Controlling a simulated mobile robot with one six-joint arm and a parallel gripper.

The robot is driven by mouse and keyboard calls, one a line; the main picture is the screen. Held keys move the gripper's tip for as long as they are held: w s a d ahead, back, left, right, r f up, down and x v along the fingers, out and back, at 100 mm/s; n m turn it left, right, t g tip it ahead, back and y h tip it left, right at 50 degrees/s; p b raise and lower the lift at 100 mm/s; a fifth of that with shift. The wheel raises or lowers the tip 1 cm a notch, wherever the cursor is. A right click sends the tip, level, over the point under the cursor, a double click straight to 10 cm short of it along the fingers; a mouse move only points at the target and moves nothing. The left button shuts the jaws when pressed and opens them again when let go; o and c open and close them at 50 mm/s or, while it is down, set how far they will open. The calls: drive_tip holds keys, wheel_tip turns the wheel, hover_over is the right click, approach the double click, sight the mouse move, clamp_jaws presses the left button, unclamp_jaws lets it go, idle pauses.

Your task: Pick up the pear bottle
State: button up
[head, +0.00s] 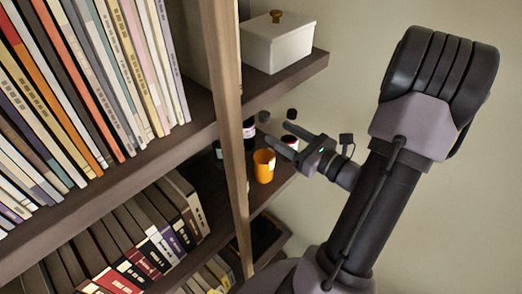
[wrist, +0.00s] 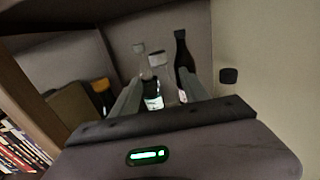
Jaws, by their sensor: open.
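Several bottles stand on the shelf ahead of my gripper, and I cannot tell by label which is the pear bottle. In the wrist view my gripper (wrist: 163,88) is open, with a clear, grey-capped bottle (wrist: 154,92) showing between its fingers. A dark, long-necked bottle (wrist: 181,62) stands close by the right finger. In the head view my gripper (head: 279,134) reaches in from the right at the bottles, partly hiding them. A dark bottle (head: 249,136) shows just left of the fingertips. I cannot tell whether either finger touches a bottle.
An orange cup (head: 264,166) stands on the same shelf below my fingers. A wooden upright (head: 229,120) stands left of the bottles. A white lidded box (head: 279,46) sits on the shelf above. Books (head: 90,80) fill the left shelves.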

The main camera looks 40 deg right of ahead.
drive_tip(key=w, duration=0.3)
drive_tip(key=w+p, duration=0.1)
drive_tip(key=w, duration=0.6)
drive_tip(key=shift+a+f, duration=0.1)
drive_tip(key=shift+a, duration=0.2)
drive_tip(key=shift+s, duration=0.1)
drive_tip(key=shift+c, duration=1.1)
clamp_jaws()
